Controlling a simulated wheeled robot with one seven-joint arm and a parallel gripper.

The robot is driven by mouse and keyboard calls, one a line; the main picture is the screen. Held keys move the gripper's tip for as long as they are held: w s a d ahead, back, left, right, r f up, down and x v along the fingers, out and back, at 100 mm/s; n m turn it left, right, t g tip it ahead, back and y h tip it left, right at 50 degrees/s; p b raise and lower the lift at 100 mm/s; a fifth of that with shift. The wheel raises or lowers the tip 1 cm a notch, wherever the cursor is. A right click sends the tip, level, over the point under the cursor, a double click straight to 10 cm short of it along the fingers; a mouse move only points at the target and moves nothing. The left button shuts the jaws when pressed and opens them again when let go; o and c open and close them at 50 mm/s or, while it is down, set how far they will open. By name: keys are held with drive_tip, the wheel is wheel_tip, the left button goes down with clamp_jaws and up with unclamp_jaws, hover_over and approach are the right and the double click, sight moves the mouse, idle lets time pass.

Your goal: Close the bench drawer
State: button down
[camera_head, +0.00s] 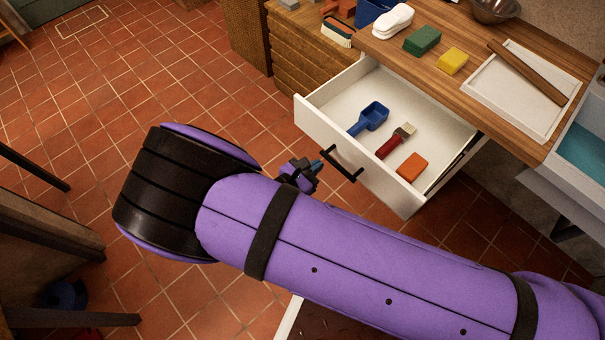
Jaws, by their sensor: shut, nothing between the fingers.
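The bench drawer (314,118) is white and stands pulled out from under the wooden bench top. Its black bar handle (342,164) is on the front panel. Inside lie a blue scoop (370,117), a red-handled brush (392,144) and an orange block (412,167). My gripper (314,170) is shut and empty, just left of the handle and in front of the drawer. My purple arm hides part of the gripper. I cannot tell whether the fingertips touch the handle.
On the bench top (405,68) are a green block (422,40), a yellow block (452,61), a white cloth-like item (392,20), and a white tray (478,91) with a rolling pin (527,73). A sink (588,150) is at right. The tiled floor (150,80) at left is mostly clear.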

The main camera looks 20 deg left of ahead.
drive_tip(key=shift+x, duration=1)
drive_tip(key=shift+d, duration=0.1)
drive_tip(key=r+x, duration=0.2)
drive_tip(key=x, duration=0.8)
drive_tip(key=w+r+x, duration=0.1)
drive_tip(key=r+x, duration=0.2)
drive_tip(key=x, duration=0.8)
drive_tip(key=r+x, duration=0.2)
drive_tip(key=x, duration=0.9)
drive_tip(key=shift+w+d+r, duration=0.2)
drive_tip(key=shift+w+d, duration=0.1)
drive_tip(key=shift+d, duration=0.05)
drive_tip(key=shift+s, duration=0.1)
drive_tip(key=shift+s+a, duration=0.2)
drive_tip(key=shift+s, duration=0.05)
drive_tip(key=v, duration=1.3)
drive_tip(key=shift+s, duration=0.15)
